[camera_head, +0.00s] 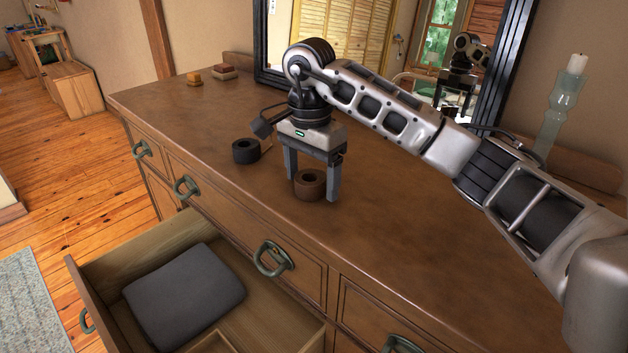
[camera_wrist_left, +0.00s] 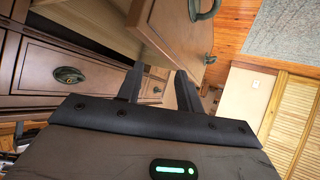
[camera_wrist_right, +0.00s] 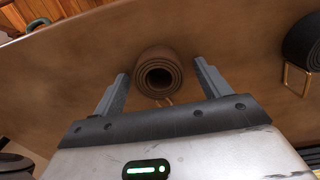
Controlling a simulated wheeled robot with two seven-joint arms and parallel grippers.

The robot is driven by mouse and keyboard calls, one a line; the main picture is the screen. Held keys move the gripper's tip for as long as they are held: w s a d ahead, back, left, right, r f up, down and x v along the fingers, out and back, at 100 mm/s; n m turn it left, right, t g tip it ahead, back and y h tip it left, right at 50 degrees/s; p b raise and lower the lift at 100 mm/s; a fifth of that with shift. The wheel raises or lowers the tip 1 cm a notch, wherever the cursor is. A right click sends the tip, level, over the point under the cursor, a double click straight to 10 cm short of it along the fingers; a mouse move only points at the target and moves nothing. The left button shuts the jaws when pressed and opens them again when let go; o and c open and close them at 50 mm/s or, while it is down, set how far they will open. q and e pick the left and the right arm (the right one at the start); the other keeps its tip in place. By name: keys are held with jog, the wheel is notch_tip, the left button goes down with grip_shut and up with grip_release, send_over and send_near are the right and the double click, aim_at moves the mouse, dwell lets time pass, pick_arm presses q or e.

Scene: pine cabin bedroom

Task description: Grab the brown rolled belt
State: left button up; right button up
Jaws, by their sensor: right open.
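The brown rolled belt (camera_head: 310,184) stands on the dresser top (camera_head: 400,235) near its front edge. My right gripper (camera_head: 313,190) points down over it, open, with one finger on each side of the roll. In the right wrist view the brown belt (camera_wrist_right: 158,73) lies between the fingertips of the right gripper (camera_wrist_right: 160,78), and gaps show on both sides. A buckle edge shows just below the roll. My left gripper (camera_wrist_left: 155,80) shows only in its own wrist view, with its fingers apart and nothing between them, by the drawer fronts.
A black rolled belt (camera_head: 246,151) sits left of the brown one. An open drawer (camera_head: 255,320) below holds a folded dark cloth (camera_head: 184,296). A mirror (camera_head: 507,60) and a glass candle holder (camera_head: 556,118) stand at the back. Small blocks (camera_head: 223,72) lie at the far left end.

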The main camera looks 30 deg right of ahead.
jog(key=shift+f, duration=0.1)
jog(key=shift+c, duration=0.4)
jog(key=c, duration=1.1)
